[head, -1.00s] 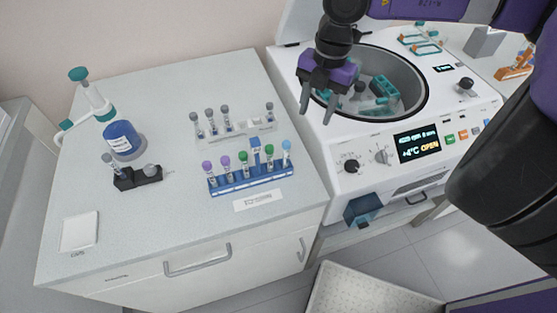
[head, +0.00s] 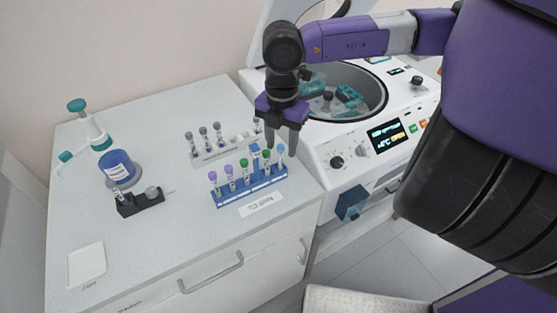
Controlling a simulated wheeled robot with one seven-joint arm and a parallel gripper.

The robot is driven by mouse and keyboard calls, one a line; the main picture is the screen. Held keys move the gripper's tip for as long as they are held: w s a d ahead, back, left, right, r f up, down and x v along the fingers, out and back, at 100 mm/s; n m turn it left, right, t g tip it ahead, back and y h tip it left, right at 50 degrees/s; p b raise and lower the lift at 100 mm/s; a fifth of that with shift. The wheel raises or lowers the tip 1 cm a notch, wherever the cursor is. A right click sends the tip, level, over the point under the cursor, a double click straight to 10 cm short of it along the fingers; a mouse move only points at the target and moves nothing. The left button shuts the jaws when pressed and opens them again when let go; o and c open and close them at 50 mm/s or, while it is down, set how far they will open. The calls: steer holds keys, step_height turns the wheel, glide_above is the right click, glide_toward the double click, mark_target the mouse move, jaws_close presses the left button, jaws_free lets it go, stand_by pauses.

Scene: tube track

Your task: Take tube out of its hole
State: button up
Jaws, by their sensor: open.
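A blue rack (head: 235,201) on the white bench holds several upright tubes in a row. From the left there are two purple-capped tubes, the outer one a purple-capped tube (head: 213,178), then a green-capped tube (head: 244,166), another green-capped tube (head: 266,156) and a light-blue-capped tube (head: 280,150). Which tube the task means cannot be told. My gripper (head: 281,140) is open and empty, pointing down above the right end of the rack, close to the light-blue cap. Contact cannot be seen.
A pale rack (head: 217,153) with several grey-capped tubes stands behind. The open centrifuge (head: 345,118) is to the right. The bench front is clear around a white square (head: 86,265).

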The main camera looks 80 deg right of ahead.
mark_target(281, 157)
steer(key=shift+w+f+p, duration=0.1)
steer(key=shift+f+p, duration=0.8)
steer(key=shift+f, duration=1.8)
steer(key=shift+d, duration=0.1)
jaws_close()
